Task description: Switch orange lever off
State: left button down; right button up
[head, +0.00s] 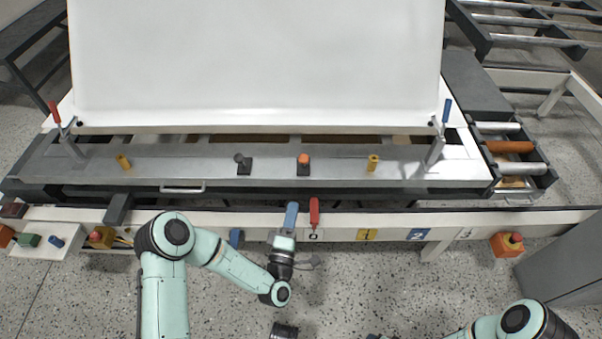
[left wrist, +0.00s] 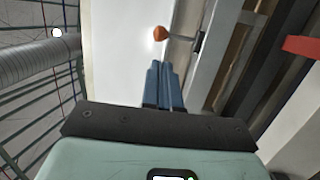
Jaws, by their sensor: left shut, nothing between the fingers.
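The orange lever (head: 303,158) has an orange knob on a dark base and stands on the grey metal ledge. In the left wrist view its orange knob (left wrist: 160,33) sits on a thin grey stem just beyond the fingertips, with a gap in the picture. My left gripper (head: 291,208) has blue fingers, shut and empty. It is in front of the ledge, below and slightly left of the lever. The fingers also show in the left wrist view (left wrist: 163,83). My right arm shows at the lower right, but its gripper is out of view.
A red lever (head: 314,211) stands close right of my left gripper on the white front rail (head: 340,220). A black-knobbed lever (head: 240,160) and yellow pegs (head: 372,162) share the ledge. A large white panel (head: 255,60) rises behind.

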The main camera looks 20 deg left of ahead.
pick_arm(q)
jog(key=b, duration=0.2)
send_near(301, 156)
jog(key=w, duration=0.5)
jog(key=shift+w+d, duration=0.2)
jog(key=shift+w, duration=0.05)
pick_arm(e)
jog(key=shift+g, duration=0.7)
jog(key=s+f, duration=0.1)
jog(key=f, duration=0.1)
jog(key=s+f, duration=0.2)
jog(key=shift+s+d, duration=0.3)
jog(key=shift+d, duration=0.1)
jog(key=shift+r, duration=0.15)
